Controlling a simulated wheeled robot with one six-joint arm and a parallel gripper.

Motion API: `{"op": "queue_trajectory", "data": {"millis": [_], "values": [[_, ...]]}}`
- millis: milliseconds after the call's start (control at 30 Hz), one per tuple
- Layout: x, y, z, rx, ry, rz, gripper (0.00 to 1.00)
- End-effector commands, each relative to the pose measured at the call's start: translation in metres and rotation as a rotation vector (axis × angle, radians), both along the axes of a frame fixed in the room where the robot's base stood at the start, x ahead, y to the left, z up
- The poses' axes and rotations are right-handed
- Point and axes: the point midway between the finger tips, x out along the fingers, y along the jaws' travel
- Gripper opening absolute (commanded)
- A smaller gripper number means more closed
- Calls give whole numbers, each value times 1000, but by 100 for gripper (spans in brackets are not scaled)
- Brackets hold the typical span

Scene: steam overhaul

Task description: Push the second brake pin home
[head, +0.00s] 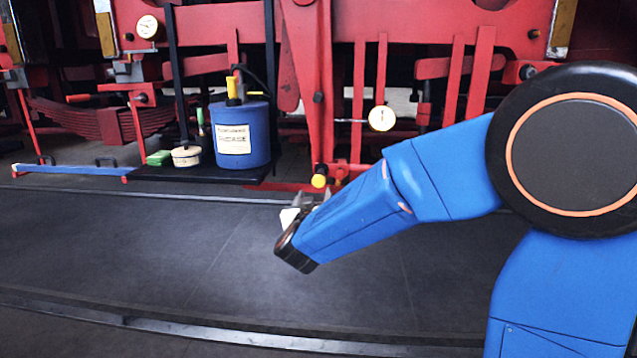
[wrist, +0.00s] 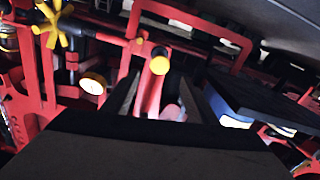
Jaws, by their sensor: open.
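A pin with a yellow round head (head: 319,181) sits at the lower end of the red upright brake lever (head: 313,110). It also shows in the wrist view as a yellow head (wrist: 160,65) just beyond my fingers. How far the pin is in cannot be told. My gripper (head: 312,201) is just below and in front of this head in the head view. In the wrist view my gripper (wrist: 158,98) has its two dark fingers apart, with nothing held between them.
A dark shelf (head: 190,175) left of my gripper holds a blue can (head: 240,137), a pale round tin (head: 186,157) and a green block (head: 159,158). A round dial (head: 381,118) is at right. The dark floor in front is clear.

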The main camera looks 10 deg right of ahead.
Motion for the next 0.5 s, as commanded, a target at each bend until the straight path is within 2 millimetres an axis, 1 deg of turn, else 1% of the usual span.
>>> {"op": "queue_trajectory", "data": {"millis": [33, 100, 400, 500], "values": [[9, -4, 0, 0, -1, -4, 53], [21, -7, 0, -1, 0, -3, 53], [72, -21, 0, 0, 0, -2, 53], [86, -25, 0, 0, 0, -2, 53]]}}
